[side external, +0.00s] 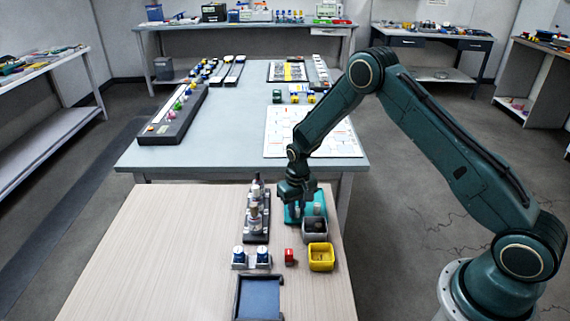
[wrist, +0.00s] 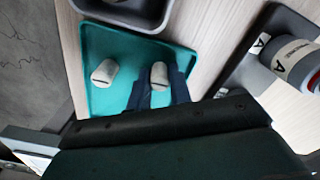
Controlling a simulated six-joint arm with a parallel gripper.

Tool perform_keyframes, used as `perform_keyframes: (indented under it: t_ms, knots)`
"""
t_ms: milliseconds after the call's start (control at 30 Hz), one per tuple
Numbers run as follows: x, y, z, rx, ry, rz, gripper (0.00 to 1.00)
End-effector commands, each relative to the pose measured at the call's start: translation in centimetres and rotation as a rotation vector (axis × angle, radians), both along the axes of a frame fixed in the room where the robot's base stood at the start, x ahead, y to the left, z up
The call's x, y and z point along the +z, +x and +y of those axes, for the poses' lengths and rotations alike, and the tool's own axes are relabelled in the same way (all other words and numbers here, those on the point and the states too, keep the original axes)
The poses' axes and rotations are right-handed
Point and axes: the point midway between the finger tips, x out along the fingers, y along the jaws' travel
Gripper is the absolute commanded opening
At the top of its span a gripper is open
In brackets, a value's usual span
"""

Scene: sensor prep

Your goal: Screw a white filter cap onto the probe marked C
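Two white caps lie in a teal tray (wrist: 97,45). One cap (wrist: 105,73) is on the left in the wrist view, apart from my gripper. The other cap (wrist: 159,76) is between my two dark blue fingertips (wrist: 159,84); I cannot tell whether they grip it or only stand around it. In the side view my gripper (side external: 296,205) is low over the teal tray (side external: 290,215) and hides part of it. Several upright probes (side external: 255,215) stand in a dark rack left of the tray. A probe with an "A" label (wrist: 295,62) shows in the wrist view; no C mark is readable.
A grey bin (side external: 315,237) and a yellow bin (side external: 321,265) stand in front of the tray. A blue-floored tray (side external: 259,298) lies nearest. The table's left half is clear.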

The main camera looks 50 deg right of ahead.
Motion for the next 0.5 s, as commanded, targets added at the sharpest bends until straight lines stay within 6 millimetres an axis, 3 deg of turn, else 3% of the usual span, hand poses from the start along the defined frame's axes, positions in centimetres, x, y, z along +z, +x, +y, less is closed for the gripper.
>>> perform_keyframes:
  t_ms: [500]
  knots:
    - [1.0,0.0,0.0,0.000,0.000,0.000,0.07]
